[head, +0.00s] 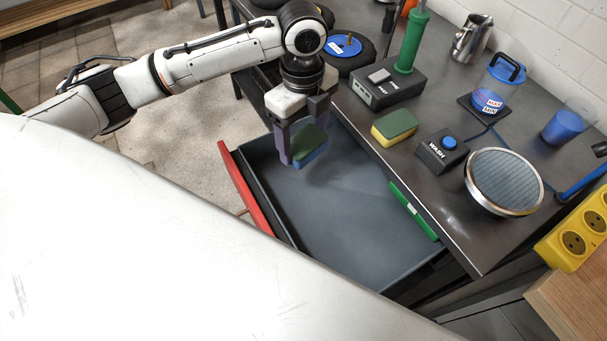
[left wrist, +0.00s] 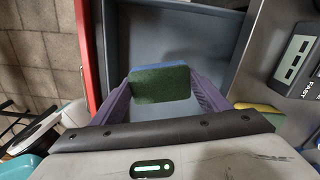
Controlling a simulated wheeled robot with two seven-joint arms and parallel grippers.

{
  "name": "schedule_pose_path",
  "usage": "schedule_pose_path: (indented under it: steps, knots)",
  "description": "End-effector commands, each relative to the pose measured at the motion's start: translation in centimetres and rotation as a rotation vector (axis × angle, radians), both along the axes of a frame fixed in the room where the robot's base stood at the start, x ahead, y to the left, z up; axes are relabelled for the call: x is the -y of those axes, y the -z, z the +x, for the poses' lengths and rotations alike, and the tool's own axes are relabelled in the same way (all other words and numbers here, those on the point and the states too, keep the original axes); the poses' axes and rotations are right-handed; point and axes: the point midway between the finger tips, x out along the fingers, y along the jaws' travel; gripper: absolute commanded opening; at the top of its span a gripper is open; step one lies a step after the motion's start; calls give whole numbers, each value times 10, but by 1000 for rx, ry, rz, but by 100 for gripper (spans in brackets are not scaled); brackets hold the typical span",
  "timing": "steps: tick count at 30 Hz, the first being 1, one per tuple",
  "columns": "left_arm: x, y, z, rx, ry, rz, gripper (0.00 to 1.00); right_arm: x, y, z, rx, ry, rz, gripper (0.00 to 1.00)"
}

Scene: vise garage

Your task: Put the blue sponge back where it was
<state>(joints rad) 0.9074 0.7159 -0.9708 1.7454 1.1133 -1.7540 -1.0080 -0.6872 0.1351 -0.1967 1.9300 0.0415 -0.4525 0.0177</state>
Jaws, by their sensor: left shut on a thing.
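My left gripper (head: 305,142) is shut on the blue sponge (head: 310,145), which has a dark green top layer. It holds the sponge over the open grey drawer (head: 330,218); I cannot tell the exact height. In the left wrist view the sponge (left wrist: 160,84) sits between the two purple fingers, green face toward the camera with a blue edge behind. A yellow sponge with a green top (head: 394,127) lies on the dark workbench (head: 450,210) near its front edge. My right gripper is not in view.
The drawer has a red front (head: 243,185) and looks empty. On the bench stand a black WASH button box (head: 442,151), a round grey-topped device (head: 503,181) and a box with a green column (head: 388,83).

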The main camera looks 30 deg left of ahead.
Motion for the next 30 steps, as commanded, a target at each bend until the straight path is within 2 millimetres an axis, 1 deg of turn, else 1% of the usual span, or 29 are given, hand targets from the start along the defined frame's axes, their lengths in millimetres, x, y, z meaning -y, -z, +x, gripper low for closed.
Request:
schedule_pose_path:
  steps: [1,4,8,12,15,20,25,27,30]
  knots:
    - [-1,10,2,-2,68,2,51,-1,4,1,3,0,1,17]
    - [-4,19,5,-1,178,5,51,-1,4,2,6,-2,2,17]
    - [-6,29,6,-3,248,9,51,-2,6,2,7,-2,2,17]
    - [-6,53,6,-5,262,10,51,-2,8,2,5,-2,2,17]
    - [-6,67,6,-4,261,10,51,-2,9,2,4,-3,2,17]
    - [-5,82,6,-2,261,9,51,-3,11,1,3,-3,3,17]
    - [-6,111,6,-4,260,11,51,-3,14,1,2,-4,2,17]
    - [-6,119,6,-3,260,10,51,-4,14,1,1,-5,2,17]
    - [-6,124,6,-2,260,11,51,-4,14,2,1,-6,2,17]
